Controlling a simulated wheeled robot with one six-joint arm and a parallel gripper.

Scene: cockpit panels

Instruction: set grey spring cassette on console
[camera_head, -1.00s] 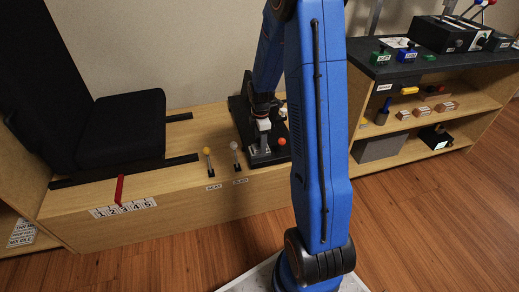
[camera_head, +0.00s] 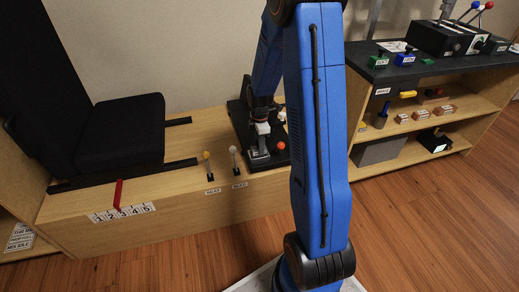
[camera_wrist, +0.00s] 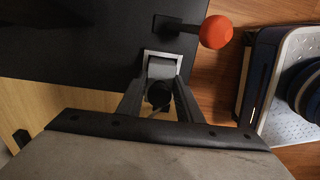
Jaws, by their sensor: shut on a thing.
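My gripper (camera_head: 262,127) is over the black console panel (camera_head: 238,112) on the wooden bench. In the wrist view its two fingers (camera_wrist: 160,82) are shut on a small grey piece with a pale frame (camera_wrist: 162,66), which looks like the grey spring cassette. In the head view a grey block (camera_head: 259,149) shows just below the gripper, at the panel. I cannot tell whether the held piece rests on the panel or hangs just above it. A dark round part shows between the fingers in the wrist view.
An orange ball knob (camera_wrist: 215,32) stands close to the held piece. Two small levers (camera_head: 234,157) stand on the bench left of the panel, beyond them a black seat (camera_head: 120,130). A shelf unit (camera_head: 470,110) with labelled blocks stands at right.

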